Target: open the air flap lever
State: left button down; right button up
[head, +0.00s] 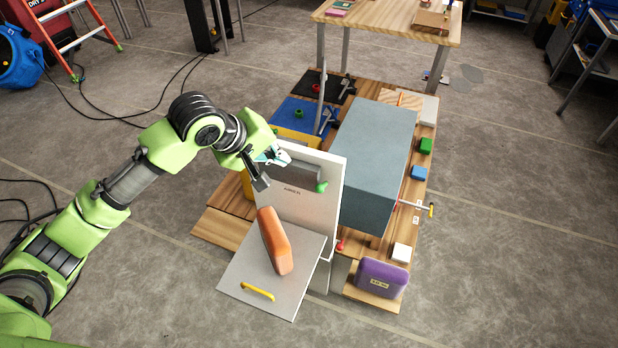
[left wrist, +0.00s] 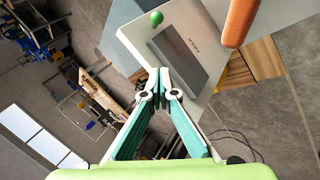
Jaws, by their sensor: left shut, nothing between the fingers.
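A white upright panel (head: 330,208) carries small dark lettering and a dark grey flap (head: 300,174). A green knob (head: 321,187), seemingly the lever's end, sits at the flap's right end. In the left wrist view the grey flap (left wrist: 180,58) and green knob (left wrist: 157,18) are in plain sight. My left gripper (head: 279,157) is at the panel's top edge, by the flap's upper left, apart from the knob. Its teal fingers (left wrist: 160,78) are shut and empty. Whether they touch the panel I cannot tell. My right gripper is not in view.
A light grey board (head: 240,272) with a yellow handle (head: 258,292) and an orange block (head: 275,240) lies before the panel. A big blue-grey box (head: 372,150) stands behind it. A purple object (head: 382,278) is at right. A wooden table (head: 385,24) stands beyond.

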aim_at(322, 186)
pick_arm(q)
jog(key=p+x, duration=0.2)
jog(key=x, duration=0.7)
jog(key=shift+d, duration=0.1)
jog(key=s+d+f+p, duration=0.2)
jog(key=d, duration=0.1)
jog(key=shift+s+f, duration=0.1)
jog(key=shift+f, duration=0.1)
jog(key=shift+f, duration=0.1)
